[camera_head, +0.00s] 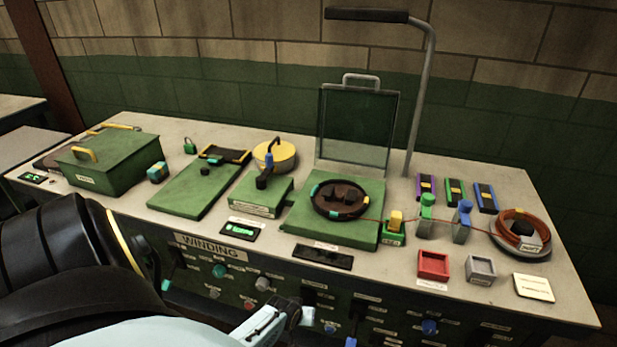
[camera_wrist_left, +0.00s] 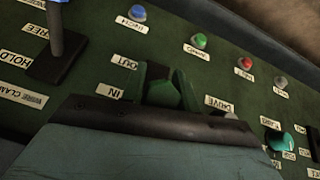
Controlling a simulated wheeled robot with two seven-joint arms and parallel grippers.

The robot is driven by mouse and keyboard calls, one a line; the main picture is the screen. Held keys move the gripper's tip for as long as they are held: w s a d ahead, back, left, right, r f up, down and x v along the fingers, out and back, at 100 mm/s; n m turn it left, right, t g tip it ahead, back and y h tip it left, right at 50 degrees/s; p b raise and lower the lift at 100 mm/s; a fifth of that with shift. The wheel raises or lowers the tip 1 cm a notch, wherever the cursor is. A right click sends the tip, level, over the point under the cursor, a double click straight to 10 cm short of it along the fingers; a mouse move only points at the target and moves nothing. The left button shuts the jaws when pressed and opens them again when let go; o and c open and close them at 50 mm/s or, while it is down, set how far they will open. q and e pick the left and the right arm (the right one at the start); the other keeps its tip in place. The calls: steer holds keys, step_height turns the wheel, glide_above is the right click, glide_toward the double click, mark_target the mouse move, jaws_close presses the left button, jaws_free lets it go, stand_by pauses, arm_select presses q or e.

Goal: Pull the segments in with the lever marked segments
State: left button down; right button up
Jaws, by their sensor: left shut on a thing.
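My left gripper (camera_wrist_left: 165,92) is at the green front panel and shut on a green lever knob (camera_wrist_left: 163,96). The knob sits between labels that read IN and OUT in the left wrist view. A label naming the lever is not readable. In the head view my left gripper (camera_head: 297,314) is in front of the panel at bottom centre, and the knob is hidden there. A dark round winding head (camera_head: 341,199) with dark blocks inside its ring sits on a green base (camera_head: 335,232). Whether these blocks are the segments I cannot tell. My right gripper is not in view.
A blue-handled lever (camera_wrist_left: 57,25) with HOLD and FREE labels stands beside my gripper, and several coloured buttons (camera_wrist_left: 245,64) and a teal knob (camera_wrist_left: 279,140) are close by. Above the panel, the bench (camera_head: 150,215) carries a green box (camera_head: 110,160) and a wire spool (camera_head: 522,230).

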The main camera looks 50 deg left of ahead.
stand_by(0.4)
arm_select(q)
steer(key=c, duration=1.1)
jaws_free()
steer(key=shift+o, duration=0.2)
steer(key=shift+r, duration=0.15)
steer(key=shift+s+r+p, duration=0.2)
steer(key=shift+r+p, duration=0.1)
steer(key=p+v, duration=0.5)
steer(key=v, duration=0.7)
steer(key=shift+r, duration=0.25)
steer(key=shift+d, duration=0.1)
